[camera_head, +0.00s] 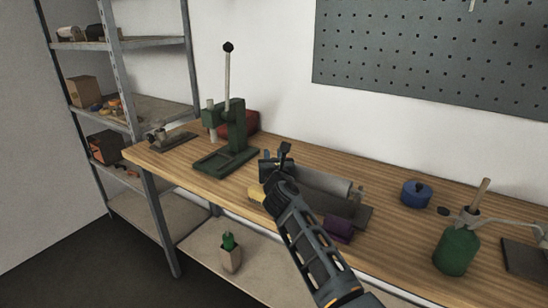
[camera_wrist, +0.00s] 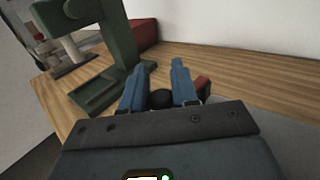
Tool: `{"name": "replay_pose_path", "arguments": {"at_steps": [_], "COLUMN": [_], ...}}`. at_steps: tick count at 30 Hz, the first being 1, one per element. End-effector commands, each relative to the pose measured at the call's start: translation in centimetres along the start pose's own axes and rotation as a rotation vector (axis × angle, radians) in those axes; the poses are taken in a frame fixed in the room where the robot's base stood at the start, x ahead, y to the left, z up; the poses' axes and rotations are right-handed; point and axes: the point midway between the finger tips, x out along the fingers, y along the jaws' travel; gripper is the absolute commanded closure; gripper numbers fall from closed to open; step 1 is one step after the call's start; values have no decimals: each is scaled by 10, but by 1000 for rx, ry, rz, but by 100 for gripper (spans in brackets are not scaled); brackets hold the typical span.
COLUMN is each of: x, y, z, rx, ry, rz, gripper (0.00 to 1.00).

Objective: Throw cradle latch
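The cradle (camera_head: 352,212) stands on the bench in the head view, with a grey cylinder (camera_head: 322,182) lying along it. My gripper (camera_head: 285,150) is at the cradle's left end and covers part of it. In the wrist view my two blue fingers (camera_wrist: 162,63) stand apart. A round black knob (camera_wrist: 161,98), perhaps the latch handle, sits between them and nearly fills the gap. I cannot tell whether the fingers press on it. A small red part (camera_wrist: 202,84) shows just right of the right finger. The rest of the latch is hidden.
A green lever press (camera_head: 237,130) stands left of the cradle. A purple block (camera_head: 338,229) lies at its front, with a yellow piece (camera_head: 257,192) to the left. A blue round container (camera_head: 416,194) and a green bottle (camera_head: 456,250) are to the right.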

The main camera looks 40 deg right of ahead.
Motion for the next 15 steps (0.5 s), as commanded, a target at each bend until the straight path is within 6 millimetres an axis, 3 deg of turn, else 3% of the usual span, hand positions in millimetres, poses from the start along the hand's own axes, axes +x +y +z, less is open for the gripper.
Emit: {"name": "replay_pose_path", "arguments": {"at_steps": [6, 15], "x": [0, -5], "y": [0, 0], "z": [0, 0], "rx": [0, 0], "ry": [0, 1], "rz": [-1, -1], "gripper": [53, 53]}}
